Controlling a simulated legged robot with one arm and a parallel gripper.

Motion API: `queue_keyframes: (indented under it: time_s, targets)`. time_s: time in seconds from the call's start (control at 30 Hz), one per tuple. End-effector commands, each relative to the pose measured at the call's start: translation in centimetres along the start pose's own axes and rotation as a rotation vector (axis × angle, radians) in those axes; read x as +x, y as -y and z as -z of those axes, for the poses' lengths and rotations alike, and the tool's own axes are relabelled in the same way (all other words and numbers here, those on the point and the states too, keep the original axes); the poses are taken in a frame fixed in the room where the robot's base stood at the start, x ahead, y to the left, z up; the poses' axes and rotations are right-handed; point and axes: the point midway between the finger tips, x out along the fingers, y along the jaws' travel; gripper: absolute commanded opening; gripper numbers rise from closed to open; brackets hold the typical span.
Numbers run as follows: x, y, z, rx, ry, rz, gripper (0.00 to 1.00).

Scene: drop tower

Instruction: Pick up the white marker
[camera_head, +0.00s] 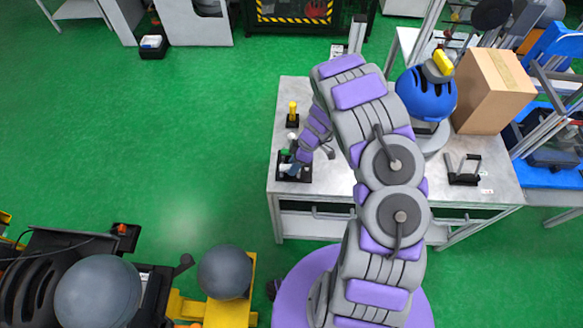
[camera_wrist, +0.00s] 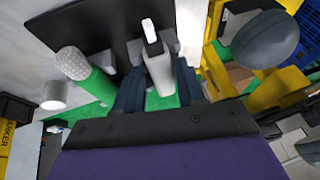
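The white marker (camera_wrist: 158,68) stands between my gripper's two dark blue fingers in the wrist view, with its narrow white tip pointing away from my palm. My gripper (camera_wrist: 160,88) is open around it, with gaps visible beside the marker. In the head view, my gripper (camera_head: 290,168) is at the black holder (camera_head: 304,173) on the left side of the table. The marker is small there and mostly hidden by the gripper.
A green marker (camera_wrist: 98,84) stands close by, left in the wrist view. A yellow marker (camera_head: 292,112) stands in a black stand farther back. The table (camera_head: 340,195) also bears a blue helmet (camera_head: 428,98), a cardboard box (camera_head: 492,88) and a black bracket (camera_head: 462,170).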

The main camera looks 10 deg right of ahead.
Motion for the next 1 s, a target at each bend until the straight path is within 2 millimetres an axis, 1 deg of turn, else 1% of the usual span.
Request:
queue_keyframes:
  time_s: [0.03,0.3,0.37,0.57,0.73,0.87,1.0]
  targets:
    - [0.0,0.0,0.0,0.0,0.0,0.0,0.34]
    - [0.0,-0.1,0.0,0.0,0.0,-0.001,0.08]
    - [0.0,-0.1,0.0,0.0,0.0,0.0,0.03]
    - [0.0,-0.1,0.0,0.0,0.0,-0.001,0.03]
    - [-0.5,0.0,0.2,0.0,0.001,-0.002,0.03]
    - [-1.7,0.3,0.8,0.0,-0.001,-0.003,0.03]
    - [-3.6,0.8,1.4,-0.001,0.0,-0.004,0.03]
